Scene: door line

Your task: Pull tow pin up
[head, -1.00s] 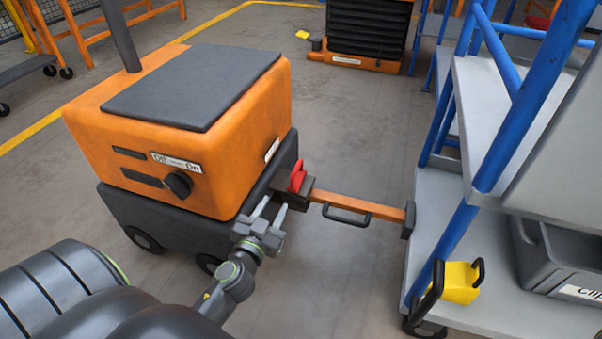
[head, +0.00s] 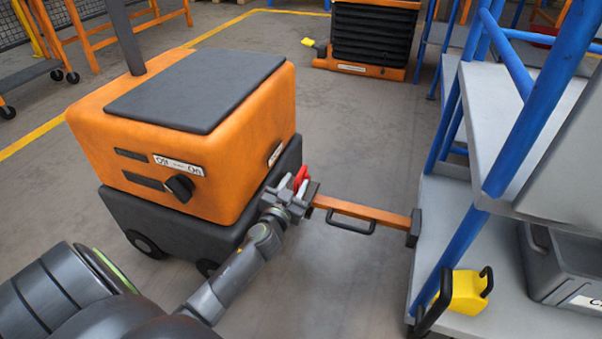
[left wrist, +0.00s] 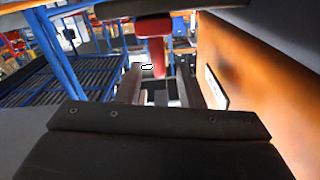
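The red tow pin (head: 302,174) stands at the hitch on the side of the orange tug (head: 185,135), where the orange tow bar (head: 365,211) joins it. My left gripper (head: 292,186) is at the pin, its grey fingers apart and partly covering the red handle in the head view. In the left wrist view the red pin (left wrist: 156,50) shows ahead, between the two fingers. I cannot tell whether the fingers touch it. My right gripper is not in view.
The tow bar has a black handle (head: 352,228) and runs to a blue-framed cart (head: 463,245) at the right. A yellow block (head: 466,291) and a grey bin (head: 562,268) are on that cart. The floor behind the bar is clear.

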